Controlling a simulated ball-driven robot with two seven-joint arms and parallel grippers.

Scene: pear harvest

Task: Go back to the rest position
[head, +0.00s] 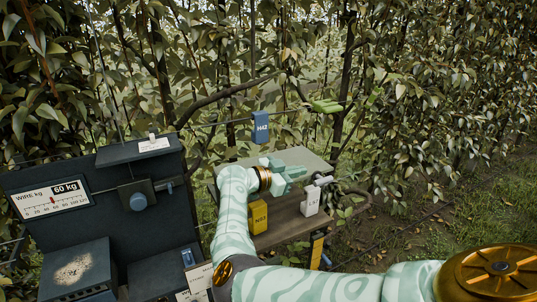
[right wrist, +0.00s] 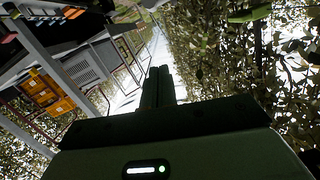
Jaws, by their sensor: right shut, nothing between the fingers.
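My right gripper (head: 290,176) is in the middle of the head view, at the end of my pale green striped arm. It appears over the grey bench top, with its fingers pointing right. In the right wrist view its two dark fingers (right wrist: 159,86) lie together with nothing between them. My left gripper is not in view.
A yellow box (head: 257,217) and a white tagged device (head: 311,200) are on the bench (head: 280,232) by my arm. A blue H42 tag (head: 260,127) and a green clip (head: 326,107) are at the wire. A dark gauge panel (head: 90,178) stands left. Grass lies right.

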